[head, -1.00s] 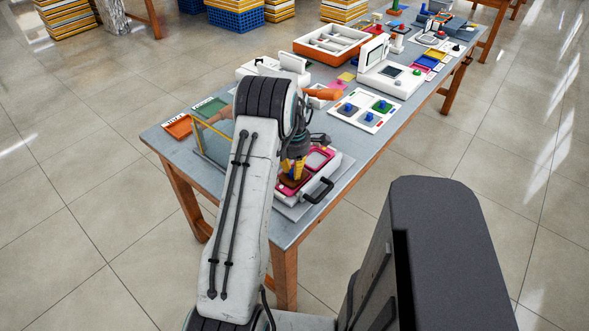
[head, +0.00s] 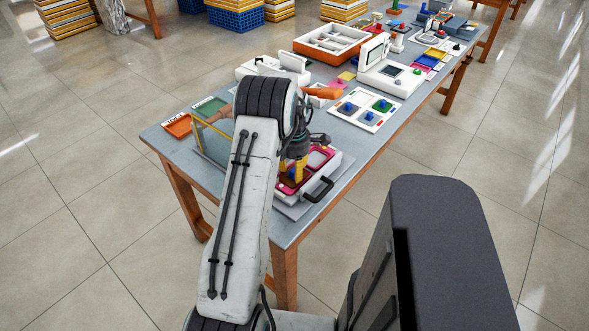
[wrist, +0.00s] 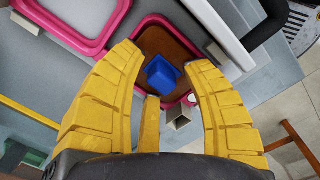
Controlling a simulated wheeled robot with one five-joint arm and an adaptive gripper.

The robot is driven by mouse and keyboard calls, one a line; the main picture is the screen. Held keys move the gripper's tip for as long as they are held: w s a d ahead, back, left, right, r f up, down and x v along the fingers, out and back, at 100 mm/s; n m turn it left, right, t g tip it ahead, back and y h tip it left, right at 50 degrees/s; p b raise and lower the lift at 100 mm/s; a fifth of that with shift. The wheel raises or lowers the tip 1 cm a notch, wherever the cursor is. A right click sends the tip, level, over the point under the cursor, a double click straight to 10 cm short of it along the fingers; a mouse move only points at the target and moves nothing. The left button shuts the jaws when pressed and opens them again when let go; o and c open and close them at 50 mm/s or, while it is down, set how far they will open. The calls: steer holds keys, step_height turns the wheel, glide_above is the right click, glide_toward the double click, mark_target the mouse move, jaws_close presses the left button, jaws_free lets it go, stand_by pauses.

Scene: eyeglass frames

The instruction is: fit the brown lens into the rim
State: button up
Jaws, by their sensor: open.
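The brown lens (wrist: 150,41) lies inside one pink rim (wrist: 166,18) in the wrist view, its blue knob (wrist: 163,74) facing up. Its outline sits within the rim, but I cannot tell whether it is fully flush. My gripper (wrist: 163,58) is open, with its yellow fingers on either side of the knob and apart from it. In the head view my gripper (head: 292,176) is low over the near rim, and a strip of the brown lens (head: 288,187) shows below it. The other pink rim (head: 319,159) beside it has no brown lens.
A black handle (head: 319,190) stands at the fixture's right side. A clear yellow-edged panel (head: 212,140) stands left of my arm. A white board with knobbed pieces (head: 363,110) lies behind, and an orange-and-white tray (head: 331,43) stands farther back. Floor is open right of the table.

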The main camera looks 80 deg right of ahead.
step_height(320, 180, up, 12)
steer(key=shift+a, duration=0.25)
stand_by(0.4)
stand_by(0.7)
